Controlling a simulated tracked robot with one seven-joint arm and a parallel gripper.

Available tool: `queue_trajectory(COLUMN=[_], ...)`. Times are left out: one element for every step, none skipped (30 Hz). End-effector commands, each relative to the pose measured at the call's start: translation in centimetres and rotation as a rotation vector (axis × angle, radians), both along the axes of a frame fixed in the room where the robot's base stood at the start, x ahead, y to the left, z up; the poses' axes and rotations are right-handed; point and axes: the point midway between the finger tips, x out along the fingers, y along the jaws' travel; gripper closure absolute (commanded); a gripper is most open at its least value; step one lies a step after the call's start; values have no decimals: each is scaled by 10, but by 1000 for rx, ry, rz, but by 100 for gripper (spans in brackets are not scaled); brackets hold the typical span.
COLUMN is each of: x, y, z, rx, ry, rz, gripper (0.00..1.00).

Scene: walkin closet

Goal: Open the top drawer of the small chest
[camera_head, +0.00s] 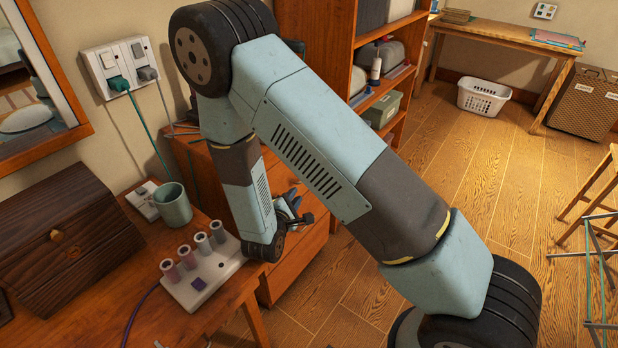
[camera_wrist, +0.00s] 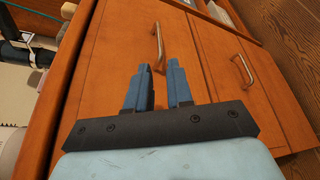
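The small wooden chest (camera_head: 285,285) stands behind and below my arm in the head view, which hides much of it. In the wrist view, the top drawer's front (camera_wrist: 105,60) fills the middle and looks flush with the chest. Its metal bar handle (camera_wrist: 160,42) is just beyond my fingertips. My gripper (camera_wrist: 158,68) is open, with a gap between its two blue fingers, and holds nothing. The fingers point at the handle and appear apart from it. In the head view, my gripper (camera_head: 292,207) is in front of the chest, partly hidden by my arm.
A lower drawer with its own handle (camera_wrist: 241,70) lies to the right in the wrist view. A shelf unit (camera_head: 335,50) stands beyond. The floor at right is mostly open.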

Motion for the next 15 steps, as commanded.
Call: queue_trajectory(x=[2,3,7,10,13,18,22,27,34,39,44,50,55,60,67], y=[0,-1,-2,-3,-5,-6,-8,-9,-11,-14,-16,-17,-19,-21,-23], z=[-1,-2,-3,-3,-4,-5,-6,-7,-9,-10,-11,-12,-13,-14,-16], rx=[-1,-1,0,0,0,0,0,0,0,0,0,0,1,0,0], ry=[0,0,0,0,-1,-1,-1,-1,-1,0,0,-1,-1,-2,-2], rz=[3,3,1,1,1,1,1,1,1,-1,-1,1,0,-1,-1], gripper=[79,79,79,79,79,79,79,79,79,79,79,79,79,79,79])
